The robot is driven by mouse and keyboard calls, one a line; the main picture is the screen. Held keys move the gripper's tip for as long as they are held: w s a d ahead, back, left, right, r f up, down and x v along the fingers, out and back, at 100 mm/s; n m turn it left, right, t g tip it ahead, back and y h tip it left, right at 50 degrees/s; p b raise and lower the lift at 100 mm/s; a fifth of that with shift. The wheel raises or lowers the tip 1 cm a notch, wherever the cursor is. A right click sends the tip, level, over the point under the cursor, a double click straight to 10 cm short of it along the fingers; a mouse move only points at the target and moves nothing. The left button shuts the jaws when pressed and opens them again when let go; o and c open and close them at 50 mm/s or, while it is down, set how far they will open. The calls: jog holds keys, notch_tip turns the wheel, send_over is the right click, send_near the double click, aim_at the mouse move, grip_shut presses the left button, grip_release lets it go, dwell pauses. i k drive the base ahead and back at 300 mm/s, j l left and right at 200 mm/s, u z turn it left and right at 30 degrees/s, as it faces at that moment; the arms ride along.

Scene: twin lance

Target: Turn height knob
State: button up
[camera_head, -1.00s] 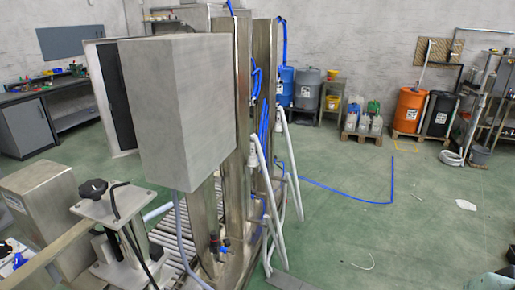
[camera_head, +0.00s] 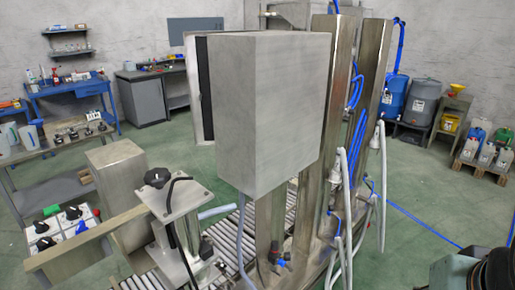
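A black lobed knob (camera_head: 157,177) sits on top of a metal bracket plate (camera_head: 182,197) at the lower left, on the machine's near side. A black cable loops beside it and hangs down the bracket. A control panel (camera_head: 62,235) with several black knobs and coloured buttons stands at the far lower left. A dark, rounded part at the bottom right corner may belong to my arm. My gripper's fingers do not show, and nothing is seen touching the black knob.
A large grey metal cabinet (camera_head: 265,110) on steel columns (camera_head: 345,90) fills the middle. A roller conveyor (camera_head: 225,235) runs below it. White hoses (camera_head: 375,190) hang at its right. A blue workbench (camera_head: 75,90) stands at the back left. Green floor (camera_head: 420,185) is free at the right.

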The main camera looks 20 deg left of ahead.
aim_at(157, 178)
jog(key=i+u, duration=0.15)
jog(key=u, duration=0.25)
jog(key=i+u, duration=0.15)
jog(key=u, duration=0.25)
jog(key=i+u, duration=0.1)
jog(key=u, duration=0.3)
